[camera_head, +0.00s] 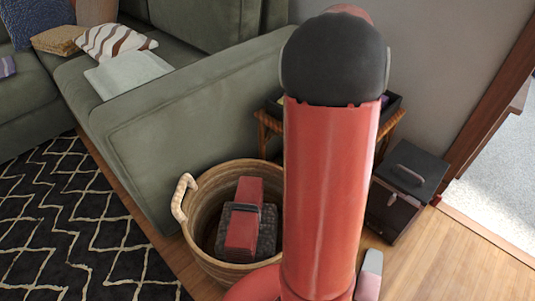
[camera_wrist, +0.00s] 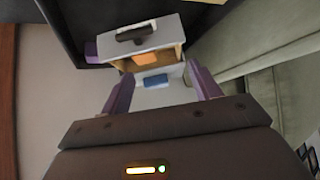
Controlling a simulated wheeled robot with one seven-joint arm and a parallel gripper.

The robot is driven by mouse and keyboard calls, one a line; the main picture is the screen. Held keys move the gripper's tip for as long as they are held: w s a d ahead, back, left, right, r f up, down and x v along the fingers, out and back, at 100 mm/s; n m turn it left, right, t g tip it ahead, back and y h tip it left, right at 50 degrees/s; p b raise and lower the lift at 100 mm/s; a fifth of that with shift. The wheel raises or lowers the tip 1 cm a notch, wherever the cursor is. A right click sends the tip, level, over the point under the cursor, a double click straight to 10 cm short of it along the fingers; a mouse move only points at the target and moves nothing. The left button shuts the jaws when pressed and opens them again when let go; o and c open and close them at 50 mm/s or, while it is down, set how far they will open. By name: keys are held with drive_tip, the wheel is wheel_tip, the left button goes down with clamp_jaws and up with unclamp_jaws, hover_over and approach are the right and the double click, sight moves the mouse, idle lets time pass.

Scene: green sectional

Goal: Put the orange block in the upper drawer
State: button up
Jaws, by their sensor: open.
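In the wrist view, a small pale drawer unit (camera_wrist: 171,29) with a dark handle (camera_wrist: 135,35) stands in a dark tray (camera_wrist: 75,22). Below the handle is an open tan-lined space, and the orange block (camera_wrist: 146,59) appears inside it. A small blue piece (camera_wrist: 155,80) shows on the pale surface nearer to me; I cannot tell whether it is a handle or a loose block. My gripper (camera_wrist: 160,72) is open, its purple fingers apart on either side of the blue piece, with nothing visibly held. In the head view my arm hides the gripper, the block and the drawers.
A wooden side table (camera_head: 268,124) with a black tray (camera_head: 392,104) stands behind my arm, beside the green sofa (camera_head: 180,120). A wicker basket (camera_head: 200,215) holding a red toolbox (camera_head: 243,225) is at the left. A dark box (camera_head: 410,172) stands on the floor at the right.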

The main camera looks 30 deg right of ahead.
drive_tip(key=s+a+r+n+y, duration=0.1)
drive_tip(key=s+a+n+y, duration=0.15)
drive_tip(key=a, duration=0.65)
drive_tip(key=s+a+r+n+y, duration=0.1)
drive_tip(key=s+a+r, duration=0.15)
drive_tip(key=a, duration=0.65)
drive_tip(key=s+a+r+n+y, duration=0.1)
drive_tip(key=s+a+y, duration=0.15)
drive_tip(key=a, duration=0.65)
drive_tip(key=s+a+f+n, duration=0.1)
drive_tip(key=s+a+n, duration=0.1)
drive_tip(key=s+a, duration=0.3)
drive_tip(key=s+a+f+n+g, duration=0.1)
drive_tip(key=s+a+f+n, duration=0.1)
drive_tip(key=s+a, duration=0.4)
drive_tip(key=s, duration=0.4)
drive_tip(key=shift+s+a+f+h, duration=0.2)
drive_tip(key=shift+s+f+h, duration=0.1)
drive_tip(key=shift+h, duration=0.1)
